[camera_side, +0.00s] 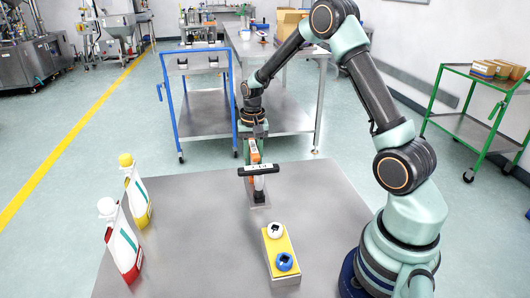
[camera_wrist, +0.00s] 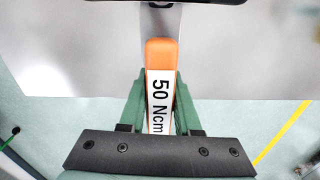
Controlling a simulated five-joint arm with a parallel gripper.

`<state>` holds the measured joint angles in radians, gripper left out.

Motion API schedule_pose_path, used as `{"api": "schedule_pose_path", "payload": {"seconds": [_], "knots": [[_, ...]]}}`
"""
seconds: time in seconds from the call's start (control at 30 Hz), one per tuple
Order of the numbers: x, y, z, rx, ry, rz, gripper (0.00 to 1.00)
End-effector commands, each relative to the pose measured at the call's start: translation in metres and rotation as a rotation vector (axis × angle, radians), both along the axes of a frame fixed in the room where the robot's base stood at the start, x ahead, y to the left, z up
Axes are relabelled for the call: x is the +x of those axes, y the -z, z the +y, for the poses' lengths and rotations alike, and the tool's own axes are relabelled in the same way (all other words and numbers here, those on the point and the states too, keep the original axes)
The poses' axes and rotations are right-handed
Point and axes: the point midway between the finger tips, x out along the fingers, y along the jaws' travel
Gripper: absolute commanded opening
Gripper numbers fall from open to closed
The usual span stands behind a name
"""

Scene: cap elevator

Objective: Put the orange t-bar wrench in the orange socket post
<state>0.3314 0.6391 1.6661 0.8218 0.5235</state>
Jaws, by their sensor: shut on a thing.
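My gripper (camera_wrist: 161,100) is shut on the orange wrench (camera_wrist: 159,52), with its fingers on both sides of the body. The wrench carries a white "50 Ncm" label, and a grey shaft runs from its orange end towards a black bar (camera_wrist: 150,2). In the side view the orange body (camera_side: 254,154) shows below my gripper, with the black crossbar (camera_side: 258,170) just under it. A pale and black upright part (camera_side: 259,186) extends below the crossbar, close to the table. I cannot make out an orange socket post in either view.
A yellow-topped block (camera_side: 272,244) with one white and one blue round fitting stands near the front of the grey table (camera_side: 190,230). Two bottles, one white and red (camera_side: 122,244) and one white and yellow (camera_side: 136,195), stand at the left. The table between is clear.

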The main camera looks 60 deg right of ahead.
Motion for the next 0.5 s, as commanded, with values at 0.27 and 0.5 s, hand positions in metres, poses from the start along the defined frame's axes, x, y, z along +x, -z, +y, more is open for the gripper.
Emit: {"api": "schedule_pose_path", "payload": {"seconds": [0.27,0.5], "knots": [[0.0003,0.0046,-0.0001,-0.001,0.000,-0.001,0.00],[0.0001,0.0090,0.0000,0.000,0.000,0.000,0.00]]}}
